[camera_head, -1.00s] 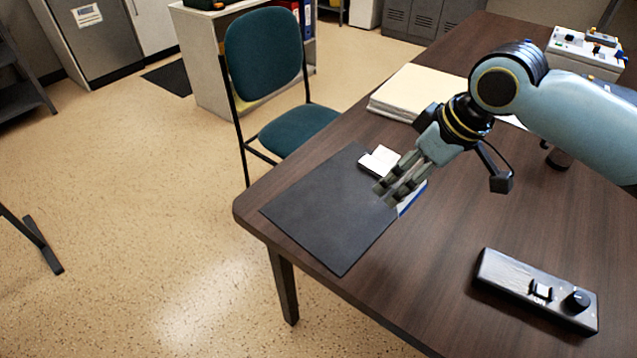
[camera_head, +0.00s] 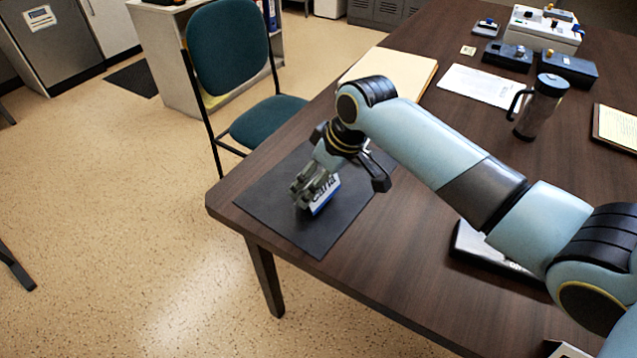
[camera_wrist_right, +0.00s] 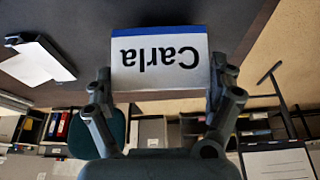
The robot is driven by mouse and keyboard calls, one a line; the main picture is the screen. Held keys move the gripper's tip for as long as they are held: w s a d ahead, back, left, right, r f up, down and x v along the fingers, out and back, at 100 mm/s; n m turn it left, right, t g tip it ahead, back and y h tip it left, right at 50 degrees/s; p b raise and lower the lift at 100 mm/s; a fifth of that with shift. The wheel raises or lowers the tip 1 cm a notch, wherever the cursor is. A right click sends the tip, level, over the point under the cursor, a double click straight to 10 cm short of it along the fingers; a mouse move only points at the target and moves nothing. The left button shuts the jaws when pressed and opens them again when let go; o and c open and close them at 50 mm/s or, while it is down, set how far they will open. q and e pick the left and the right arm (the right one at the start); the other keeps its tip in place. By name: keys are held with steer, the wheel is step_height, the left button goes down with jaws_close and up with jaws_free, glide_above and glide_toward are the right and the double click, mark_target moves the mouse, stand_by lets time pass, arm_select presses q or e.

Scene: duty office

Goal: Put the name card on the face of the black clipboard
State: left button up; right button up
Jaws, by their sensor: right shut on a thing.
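The black clipboard (camera_head: 275,210) lies flat at the near left corner of the brown table, and its dark face fills the top of the right wrist view (camera_wrist_right: 75,35). A pale clip-like piece (camera_wrist_right: 38,62) shows at its left there. My right gripper (camera_head: 306,194) is shut on the name card (camera_head: 325,193), which is white with a blue edge and reads "Carla". In the wrist view the card (camera_wrist_right: 160,62) sits between both fingers, its lettering upside down. The card is over the clipboard's face; I cannot tell whether it touches. My left gripper is not in view.
My right arm crosses the table and partly hides a dark device (camera_head: 480,245). A cream folder stack (camera_head: 405,68), a paper sheet (camera_head: 480,86), a dark-lidded jug (camera_head: 540,105) and several devices stand farther back. A teal chair (camera_head: 232,45) is beside the table's left edge.

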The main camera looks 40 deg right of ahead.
steer(key=shift+f, duration=0.8)
steer(key=o, duration=0.5)
steer(key=shift+f, duration=0.1)
steer(key=shift+o, duration=0.2)
steer(key=p+v, duration=0.2)
steer(key=v, duration=1)
steer(key=shift+d, duration=0.1)
